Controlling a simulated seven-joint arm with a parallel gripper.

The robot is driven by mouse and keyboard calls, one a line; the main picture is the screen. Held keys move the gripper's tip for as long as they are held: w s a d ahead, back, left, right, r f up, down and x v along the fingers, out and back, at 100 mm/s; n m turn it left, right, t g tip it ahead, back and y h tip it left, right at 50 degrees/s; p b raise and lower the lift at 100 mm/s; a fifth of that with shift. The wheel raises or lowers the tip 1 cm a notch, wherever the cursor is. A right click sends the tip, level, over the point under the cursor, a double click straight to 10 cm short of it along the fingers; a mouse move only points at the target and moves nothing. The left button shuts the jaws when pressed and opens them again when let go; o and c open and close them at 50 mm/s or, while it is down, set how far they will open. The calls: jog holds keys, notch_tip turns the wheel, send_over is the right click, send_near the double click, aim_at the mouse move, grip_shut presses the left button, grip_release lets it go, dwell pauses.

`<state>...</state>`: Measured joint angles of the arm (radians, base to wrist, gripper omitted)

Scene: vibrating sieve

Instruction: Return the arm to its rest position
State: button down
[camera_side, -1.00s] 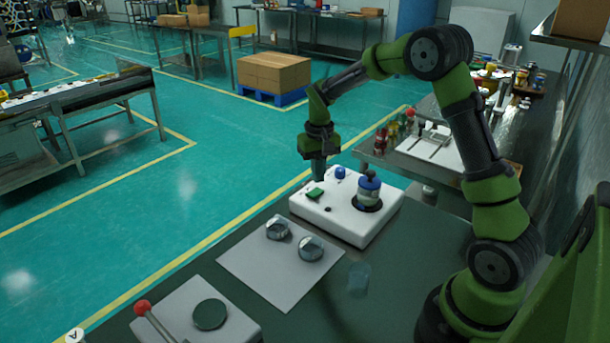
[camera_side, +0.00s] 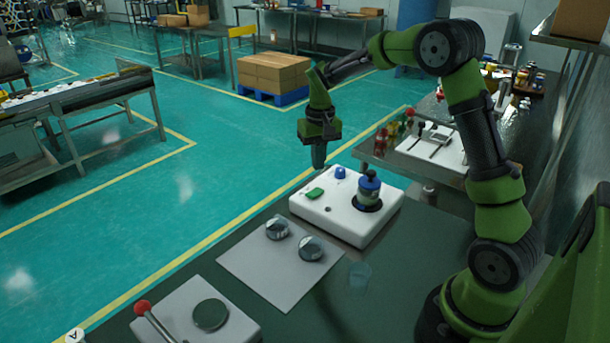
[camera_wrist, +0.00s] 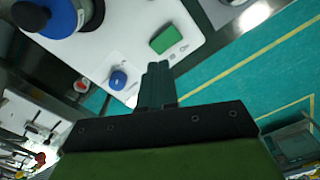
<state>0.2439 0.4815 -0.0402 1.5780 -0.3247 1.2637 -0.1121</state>
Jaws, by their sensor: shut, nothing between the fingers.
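My gripper (camera_side: 319,160) is in the air above the back left edge of the white sieve machine (camera_side: 345,228). In the wrist view its fingers (camera_wrist: 157,70) are together and hold nothing. The machine's top carries a green rocker button (camera_side: 314,194), a blue knob (camera_side: 340,173) and a stacked blue-topped sieve jar (camera_side: 368,190). The green button (camera_wrist: 165,39), blue knob (camera_wrist: 118,80) and part of the jar (camera_wrist: 65,15) also show in the wrist view. My gripper appears apart from all of them.
Two round metal-rimmed dishes (camera_side: 311,248) lie on a pale sheet (camera_side: 270,284) in front of the machine. A pale box with a red-knobbed lever (camera_side: 143,307) and green disc (camera_side: 210,314) is at front left. A side bench (camera_side: 460,178) holds bottles and tools.

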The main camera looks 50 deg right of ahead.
jog(key=s+a+r+n+t+y, duration=0.1)
jog(key=s+a+r+t, duration=0.2)
jog(key=s+a+r, duration=0.3)
jog(key=s+a+r+n+t+y, duration=0.1)
jog(key=s+a+r+t, duration=0.3)
jog(key=s+a, duration=0.5)
jog(key=s+r, duration=0.1)
jog(key=s, duration=0.4)
jog(key=shift+s+a+r, duration=0.2)
jog(key=shift+a+r, duration=0.1)
jog(key=shift+r, duration=0.1)
jog(key=c, duration=1.8)
grip_release()
jog(key=shift+c, duration=0.2)
